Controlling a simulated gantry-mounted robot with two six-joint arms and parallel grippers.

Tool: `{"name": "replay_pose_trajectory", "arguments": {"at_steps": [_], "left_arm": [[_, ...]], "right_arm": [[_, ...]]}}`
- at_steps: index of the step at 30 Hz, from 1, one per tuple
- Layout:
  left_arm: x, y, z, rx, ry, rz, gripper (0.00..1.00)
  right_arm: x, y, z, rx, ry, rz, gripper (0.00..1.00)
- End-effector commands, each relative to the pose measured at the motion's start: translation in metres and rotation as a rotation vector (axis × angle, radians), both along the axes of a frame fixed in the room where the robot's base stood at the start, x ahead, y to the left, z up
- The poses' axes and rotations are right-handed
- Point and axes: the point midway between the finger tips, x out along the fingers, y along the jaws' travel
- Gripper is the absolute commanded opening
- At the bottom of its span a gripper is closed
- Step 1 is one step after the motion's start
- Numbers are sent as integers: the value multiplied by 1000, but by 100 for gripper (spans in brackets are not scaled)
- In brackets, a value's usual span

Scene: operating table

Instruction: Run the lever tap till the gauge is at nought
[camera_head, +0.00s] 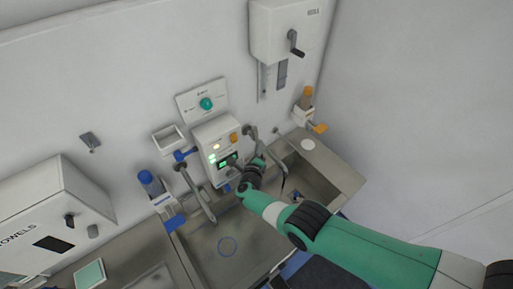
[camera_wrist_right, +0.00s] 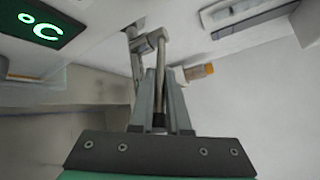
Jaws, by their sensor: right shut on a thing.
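Two grey taps with long levers are mounted over the sinks: a left tap (camera_head: 196,185) and a right tap (camera_head: 266,142). My right gripper (camera_head: 256,168) reaches in from the lower right to the right tap. In the right wrist view, the fingers (camera_wrist_right: 160,112) are closed around a grey lever rod (camera_wrist_right: 160,62). The white control box (camera_head: 215,135) between the taps carries a lit green display (camera_head: 228,161), whose digits are too small to read. A "°C" display (camera_wrist_right: 42,24) shows at the upper left of the wrist view. My left gripper is out of view.
A left sink basin (camera_head: 205,245) and a right basin (camera_head: 300,180) lie below the taps. Bottles with a blue cap (camera_head: 145,177) and an orange cap (camera_head: 307,91) flank them. A towel dispenser (camera_head: 50,215) is at left; a wall box with a crank (camera_head: 280,30) is above.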

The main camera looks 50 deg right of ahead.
Motion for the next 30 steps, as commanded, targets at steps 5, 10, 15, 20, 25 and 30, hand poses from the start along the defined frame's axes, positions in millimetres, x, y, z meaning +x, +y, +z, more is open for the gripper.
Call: {"name": "replay_pose_trajectory", "arguments": {"at_steps": [5,10,15,20,25,30], "left_arm": [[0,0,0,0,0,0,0],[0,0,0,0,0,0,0],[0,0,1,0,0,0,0],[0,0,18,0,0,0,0],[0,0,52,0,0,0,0],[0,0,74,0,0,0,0]], "right_arm": [[-3,-1,-3,2,5,-6,34],[-2,-1,-2,1,3,-4,45],[-1,0,-1,1,2,-2,45],[-7,13,7,2,3,1,45],[-25,45,19,1,4,4,45],[-44,78,24,2,3,1,45]]}}
